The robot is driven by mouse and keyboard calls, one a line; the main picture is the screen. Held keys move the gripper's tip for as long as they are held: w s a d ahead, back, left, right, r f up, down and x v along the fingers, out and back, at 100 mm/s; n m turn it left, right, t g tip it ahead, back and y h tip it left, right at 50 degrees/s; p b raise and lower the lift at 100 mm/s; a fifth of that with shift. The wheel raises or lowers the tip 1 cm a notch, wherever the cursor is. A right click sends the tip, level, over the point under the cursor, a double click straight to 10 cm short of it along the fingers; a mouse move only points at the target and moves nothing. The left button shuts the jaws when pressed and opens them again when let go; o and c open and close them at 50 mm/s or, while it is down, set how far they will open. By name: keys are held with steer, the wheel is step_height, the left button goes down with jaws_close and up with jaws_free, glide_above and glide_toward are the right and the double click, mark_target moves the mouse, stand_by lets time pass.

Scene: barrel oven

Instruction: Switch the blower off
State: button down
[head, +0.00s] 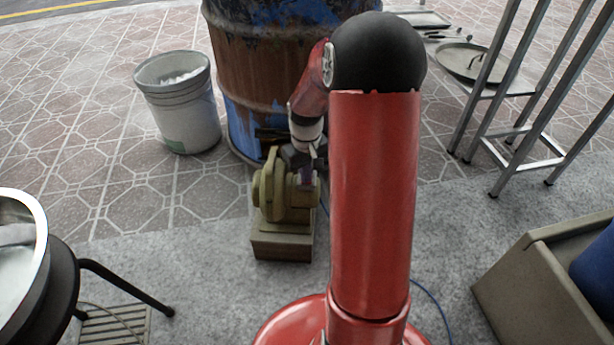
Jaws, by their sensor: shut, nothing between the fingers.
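The blower (270,197) is an olive-green machine with a round housing on a box base, standing on the grey paving near the middle of the head view. My gripper (311,160) is at the upper right of the blower, close to its motor end. Its fingers are small in the picture and look shut with nothing held. I cannot tell whether they touch the blower. The blower's switch cannot be made out. My red arm hides the area just right of the blower.
The rusty blue barrel oven (245,70) stands right behind the blower. A white bucket (182,110) is at left. A round stool with a metal bowl (40,255) is at lower left. A metal rack (520,100) and a beige crate (520,290) are at right. A blue cable lies on the ground.

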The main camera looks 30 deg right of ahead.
step_height(320, 180, up, 7)
steer(key=p, duration=0.5)
steer(key=shift+f, duration=0.1)
stand_by(0.4)
steer(key=s+a+r+t+p, duration=0.1)
steer(key=s+a+r, duration=0.15)
steer(key=r, duration=0.25)
steer(key=s+a+r+t+h+p, duration=0.1)
steer(key=s+a+r, duration=0.15)
steer(key=r, duration=0.25)
steer(key=s+a+r+p, duration=0.1)
steer(key=s+a+r, duration=0.15)
steer(key=r, duration=0.35)
steer(key=s+a+r+t+p, duration=0.1)
steer(key=s+a+r, duration=0.2)
steer(key=s, duration=0.3)
steer(key=s+a+r+t+y+p, duration=0.1)
steer(key=s+a+r+t+p, duration=0.1)
steer(key=s+r, duration=0.3)
steer(key=shift+s+a+t, duration=0.3)
steer(key=shift+s+a, duration=0.35)
steer(key=shift+s, duration=0.2)
